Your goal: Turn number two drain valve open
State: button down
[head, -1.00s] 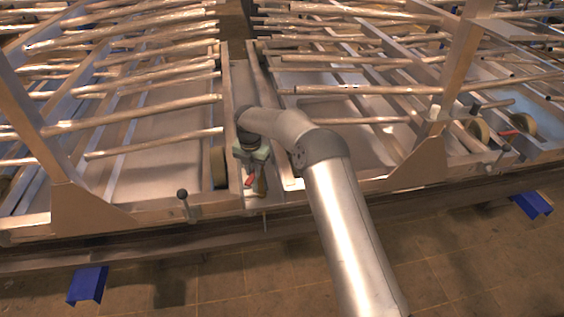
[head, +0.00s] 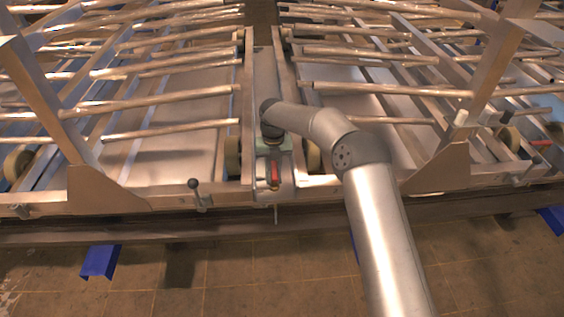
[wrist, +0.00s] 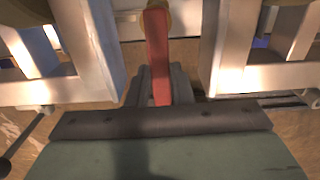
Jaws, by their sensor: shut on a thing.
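A red valve lever (wrist: 158,50) runs up the middle of the wrist view, in a narrow gap between two metal frames. My gripper (wrist: 158,88) is shut on the lever's near end, its grey fingers on either side of it. In the head view, my gripper (head: 273,176) points down at the frames' front edge, with the red lever (head: 275,170) just at its fingers. The valve body is mostly hidden by my gripper and the frames. No number marking is readable.
Metal frames with rods (head: 170,107) lie left and right of the gap. A knobbed handle (head: 193,184) stands left on the front edge. Another red lever (head: 541,142) sits far right. Blue brackets (head: 100,261) show below; the tiled floor in front is clear.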

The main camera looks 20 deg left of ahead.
aim_at(274, 168)
dwell(0.3)
jog(key=c, duration=1.3)
grip_release()
notch_tip(274, 168, up, 18)
jog(key=shift+f+p, duration=0.25)
jog(key=shift+p, duration=0.1)
